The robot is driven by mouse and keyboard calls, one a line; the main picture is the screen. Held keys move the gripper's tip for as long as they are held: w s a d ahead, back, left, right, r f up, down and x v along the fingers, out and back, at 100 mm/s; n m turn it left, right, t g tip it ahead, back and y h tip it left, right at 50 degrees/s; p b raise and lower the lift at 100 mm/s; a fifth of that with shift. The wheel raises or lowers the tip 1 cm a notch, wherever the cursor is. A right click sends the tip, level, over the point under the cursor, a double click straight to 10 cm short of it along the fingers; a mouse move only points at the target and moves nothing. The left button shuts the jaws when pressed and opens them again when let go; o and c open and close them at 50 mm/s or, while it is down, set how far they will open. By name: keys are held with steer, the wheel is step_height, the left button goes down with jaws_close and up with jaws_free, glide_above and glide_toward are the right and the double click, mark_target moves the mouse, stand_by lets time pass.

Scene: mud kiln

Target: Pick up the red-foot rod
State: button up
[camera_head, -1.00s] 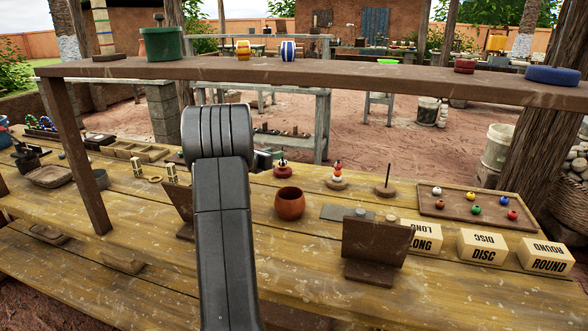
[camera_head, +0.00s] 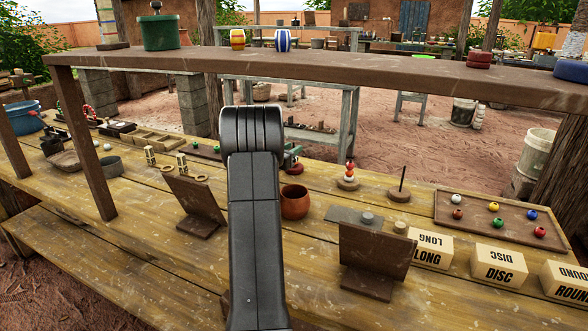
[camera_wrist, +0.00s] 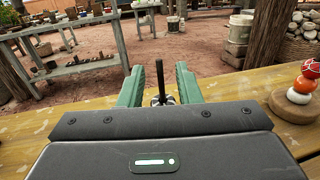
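The red-foot rod is mostly hidden behind my arm in the head view, where a bit of its red foot (camera_head: 291,167) shows at the arm's right edge. In the wrist view a thin dark upright rod (camera_wrist: 159,76) stands between my gripper's green fingers, with pale and dark pieces low on it. Its foot is hidden there by my gripper's body. My gripper (camera_wrist: 159,84) is open, with a gap visible on both sides of the rod. In the head view my fingers are hidden behind the arm.
Right of the rod stand a red-brown pot (camera_head: 295,202), a beaded rod (camera_head: 348,178) and a bare rod (camera_head: 401,187). A bead tray (camera_head: 470,229) and labelled blocks (camera_head: 499,266) lie further right. A raised shelf (camera_head: 380,68) crosses above the table.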

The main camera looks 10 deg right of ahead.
jaws_close()
steer(key=shift+r, duration=0.1)
